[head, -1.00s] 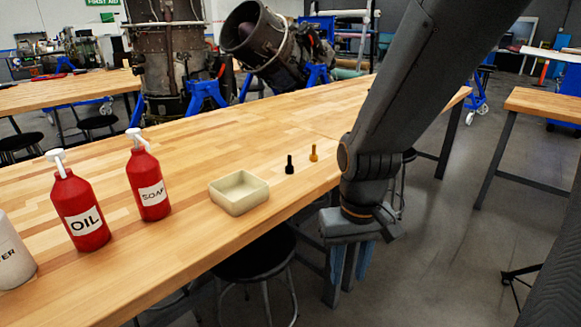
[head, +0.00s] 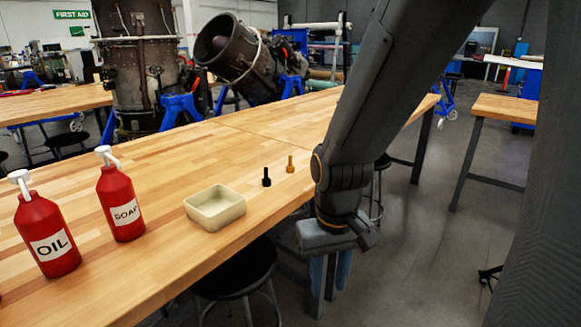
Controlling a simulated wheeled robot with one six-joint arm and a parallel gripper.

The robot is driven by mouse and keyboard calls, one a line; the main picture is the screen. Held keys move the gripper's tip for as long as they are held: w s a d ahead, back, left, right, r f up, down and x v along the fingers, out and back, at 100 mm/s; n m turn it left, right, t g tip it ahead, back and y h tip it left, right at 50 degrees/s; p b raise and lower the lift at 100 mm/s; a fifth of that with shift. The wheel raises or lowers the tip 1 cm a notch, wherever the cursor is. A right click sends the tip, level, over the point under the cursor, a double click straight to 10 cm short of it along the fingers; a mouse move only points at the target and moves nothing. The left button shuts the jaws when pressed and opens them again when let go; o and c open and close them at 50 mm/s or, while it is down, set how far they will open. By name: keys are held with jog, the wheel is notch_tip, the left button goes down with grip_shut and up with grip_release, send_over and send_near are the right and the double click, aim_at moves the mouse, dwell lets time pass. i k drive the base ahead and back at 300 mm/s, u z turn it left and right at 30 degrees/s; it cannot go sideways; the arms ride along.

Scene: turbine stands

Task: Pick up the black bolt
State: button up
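The black bolt (head: 266,178) stands upright on the wooden workbench (head: 150,275), near its front edge, in the middle of the head view. A similar gold bolt (head: 290,165) stands just to its right and a little farther back. My gripper (head: 330,275) hangs pointing down to the right of both bolts, off the bench's front edge. Its two bluish fingers look apart, with nothing seen held between them. It is clear of the black bolt.
A cream open tray (head: 228,217) sits left of the black bolt. Red soap (head: 122,208) and oil (head: 48,240) bottles stand farther left. A black stool (head: 232,275) is below the front edge. The bench behind the bolts is clear.

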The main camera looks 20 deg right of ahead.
aim_at(266, 180)
jog(key=k, duration=0.5)
jog(key=z, duration=1.1)
jog(key=i, duration=1)
jog(key=u, duration=1.65)
jog(key=i, duration=0.5)
jog(key=u, duration=0.05)
